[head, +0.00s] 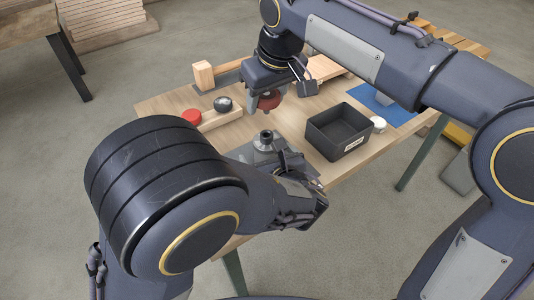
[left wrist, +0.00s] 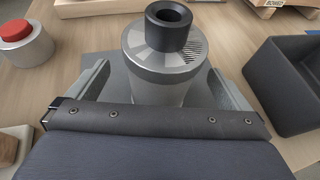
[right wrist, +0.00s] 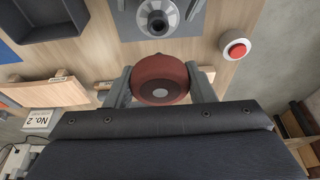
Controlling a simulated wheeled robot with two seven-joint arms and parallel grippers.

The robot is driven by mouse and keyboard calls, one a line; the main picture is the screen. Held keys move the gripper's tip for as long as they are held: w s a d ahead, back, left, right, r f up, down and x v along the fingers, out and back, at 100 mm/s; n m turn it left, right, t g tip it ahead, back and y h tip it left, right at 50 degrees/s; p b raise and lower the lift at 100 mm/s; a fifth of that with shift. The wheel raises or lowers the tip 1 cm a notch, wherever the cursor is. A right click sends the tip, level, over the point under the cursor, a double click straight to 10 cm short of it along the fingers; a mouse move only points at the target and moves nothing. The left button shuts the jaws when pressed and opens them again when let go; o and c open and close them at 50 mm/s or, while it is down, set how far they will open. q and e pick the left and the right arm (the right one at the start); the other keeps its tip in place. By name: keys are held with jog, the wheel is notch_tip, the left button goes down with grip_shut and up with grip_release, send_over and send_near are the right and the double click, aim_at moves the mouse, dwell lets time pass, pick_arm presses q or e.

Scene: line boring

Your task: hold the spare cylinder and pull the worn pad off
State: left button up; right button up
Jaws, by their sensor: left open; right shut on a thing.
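The spare cylinder (head: 264,153), a grey metal body with a black hollow neck on top, stands upright on a grey plate on the table. In the left wrist view the cylinder (left wrist: 158,75) is between the fingers of my left gripper (left wrist: 157,90), which is open with small gaps at both sides. My right gripper (right wrist: 161,88) is shut on a dark red round pad (right wrist: 160,78) with a grey centre. In the head view the pad (head: 268,101) hangs above the table, apart from the cylinder and behind it. My left fingertips are mostly hidden in the head view.
A black bin (head: 325,143) stands right of the cylinder, with a small white round thing (head: 378,124) beside it. A blue mat (head: 402,114) lies at the right.

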pick_arm(q)
jog(key=v, duration=1.1)
jog(key=shift+s, duration=0.15)
